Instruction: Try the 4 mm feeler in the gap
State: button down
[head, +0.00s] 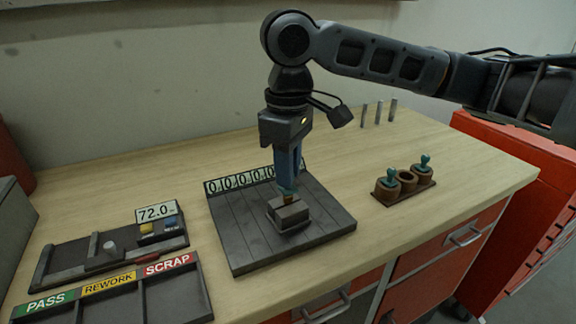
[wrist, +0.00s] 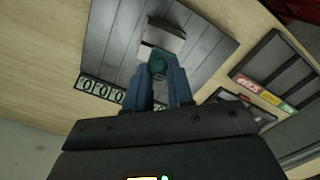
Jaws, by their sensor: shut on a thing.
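My gripper (head: 289,186) points straight down over the dark slatted plate (head: 245,235). It is shut on a teal-handled feeler (head: 289,191), whose handle also shows between the blue fingers in the wrist view (wrist: 157,64). A short brownish part of the feeler shows below the fingers, right at the top of the grey block (head: 290,216). The block sits on the plate and also shows in the wrist view (wrist: 166,38). The gap is too small to make out, and I cannot tell whether the feeler is inside it or only above it.
A holder (head: 404,186) to the right bears two teal-handled feelers and one empty socket between them. Three grey pins (head: 378,112) stand behind it. A gauge fixture reading 72.0 (head: 156,213) and a PASS, REWORK, SCRAP tray (head: 165,297) lie left. Bare bench separates plate and holder.

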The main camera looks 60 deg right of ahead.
jog(key=shift+f+b, duration=0.8)
jog(key=shift+f, duration=0.8)
dwell(1.5)
jog(key=shift+r+p, duration=2.05)
jog(key=shift+r, duration=0.1)
dwell(0.3)
notch_tip(320, 180, up, 3)
jog(key=p, duration=0.2)
jog(key=shift+p, duration=0.35)
jog(key=shift+r, duration=0.95)
